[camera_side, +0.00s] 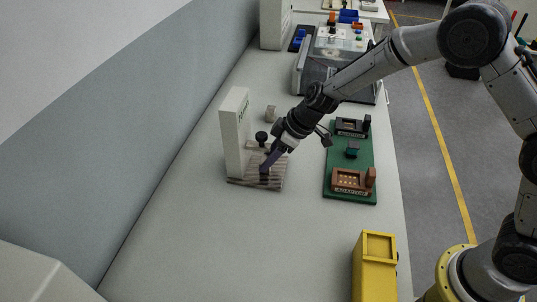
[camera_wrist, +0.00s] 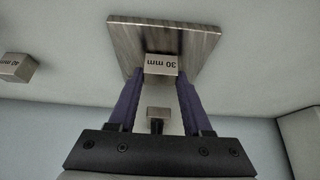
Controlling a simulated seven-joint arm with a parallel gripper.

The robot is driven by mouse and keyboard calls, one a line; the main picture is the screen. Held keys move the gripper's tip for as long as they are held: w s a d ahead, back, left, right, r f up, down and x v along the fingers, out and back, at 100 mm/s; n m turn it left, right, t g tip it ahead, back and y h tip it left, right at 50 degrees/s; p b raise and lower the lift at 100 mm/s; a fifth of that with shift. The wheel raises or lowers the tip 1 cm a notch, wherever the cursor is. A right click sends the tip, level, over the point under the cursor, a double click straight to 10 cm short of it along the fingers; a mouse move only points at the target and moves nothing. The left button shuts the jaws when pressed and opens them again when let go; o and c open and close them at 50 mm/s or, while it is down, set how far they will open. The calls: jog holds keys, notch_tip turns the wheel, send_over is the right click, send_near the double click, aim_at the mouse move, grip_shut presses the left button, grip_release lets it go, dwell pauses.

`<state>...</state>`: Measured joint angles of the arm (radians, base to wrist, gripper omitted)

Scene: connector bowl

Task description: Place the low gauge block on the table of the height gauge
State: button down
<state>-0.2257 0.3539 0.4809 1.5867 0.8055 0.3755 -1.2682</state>
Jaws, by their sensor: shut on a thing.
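The height gauge has a white column (camera_side: 236,130) and a striped metal table (camera_side: 243,183), at left centre in the side view. The table also shows at the top of the wrist view (camera_wrist: 125,30). My gripper (camera_side: 265,169) reaches down over the table from the right. In the wrist view its purple fingers (camera_wrist: 160,72) are shut on a metal block marked 30 mm (camera_wrist: 160,64), which lies against the table in the picture. I cannot tell whether it touches. In the side view the fingers mostly hide this block.
A second block, marked 40 mm (camera_wrist: 17,67), stands apart; it appears behind the gauge in the side view (camera_side: 270,112). A green board (camera_side: 350,190) with adaptor holders lies to the right. A yellow bin (camera_side: 374,270) stands in front. The grey bench between is clear.

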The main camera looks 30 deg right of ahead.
jog(key=shift+f, duration=0.1)
jog(key=shift+c, duration=1.7)
grip_release()
jog(key=shift+d+r, duration=0.1)
jog(key=shift+r, duration=0.2)
jog(key=s+d+r+m+h, duration=0.1)
jog(key=s+d+r+m, duration=0.1)
jog(key=s+d+r, duration=0.5)
jog(key=s+d+r+m, duration=0.1)
jog(key=s+d+r, duration=0.2)
jog(key=s+r, duration=0.8)
jog(key=s+d+m+t+h, duration=0.1)
jog(key=s+d+m+h, duration=0.2)
jog(key=s, duration=1.2)
jog(key=d+m, duration=0.3)
jog(key=d, duration=0.1)
jog(key=shift+s+d, duration=0.15)
jog(key=shift+s, duration=0.15)
